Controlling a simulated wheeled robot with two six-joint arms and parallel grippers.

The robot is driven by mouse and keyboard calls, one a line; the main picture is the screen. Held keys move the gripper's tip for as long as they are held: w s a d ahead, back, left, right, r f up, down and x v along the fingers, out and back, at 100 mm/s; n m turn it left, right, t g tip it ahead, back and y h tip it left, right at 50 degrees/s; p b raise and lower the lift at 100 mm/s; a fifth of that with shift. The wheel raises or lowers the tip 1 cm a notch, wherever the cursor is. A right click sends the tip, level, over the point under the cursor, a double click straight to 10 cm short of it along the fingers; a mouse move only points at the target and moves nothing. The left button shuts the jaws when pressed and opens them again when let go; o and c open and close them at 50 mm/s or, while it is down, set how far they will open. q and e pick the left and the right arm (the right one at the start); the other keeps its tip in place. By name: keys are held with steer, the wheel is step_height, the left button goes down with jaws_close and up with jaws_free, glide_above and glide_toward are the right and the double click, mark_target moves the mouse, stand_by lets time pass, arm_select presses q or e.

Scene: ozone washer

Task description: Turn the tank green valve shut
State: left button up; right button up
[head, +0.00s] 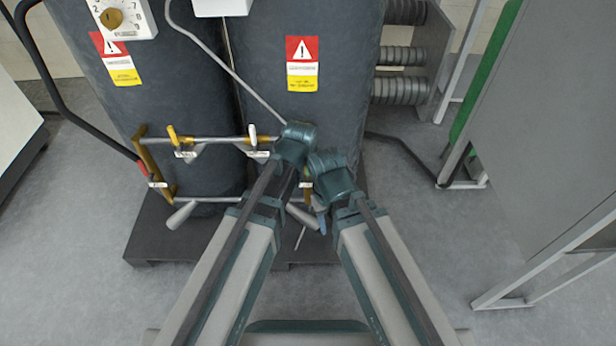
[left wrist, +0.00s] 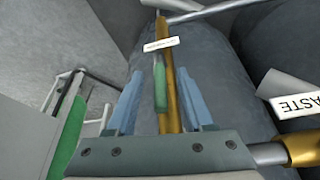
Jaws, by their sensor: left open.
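The green valve handle (left wrist: 160,85) shows in the left wrist view, lying lengthwise along the left side of a brass pipe (left wrist: 170,60). My left gripper (left wrist: 158,98) is open, with one blue finger on each side of the handle and pipe. There are visible gaps between the fingers and the handle; I cannot tell how deep the handle lies between them. In the head view, my arms cover the green valve and hide most of my left gripper.
A tag reading WASTE (left wrist: 298,104) hangs at the right in the left wrist view. In the head view, dark tanks (head: 305,50) stand on a dark base (head: 150,240), with yellow handles (head: 172,135) and a red handle (head: 143,168) on the pipework. A grey panel (head: 545,130) stands at right.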

arm_select(q)
steer(key=shift+w+f, duration=0.1)
steer(key=shift+f, duration=0.15)
jaws_close()
stand_by(1.4)
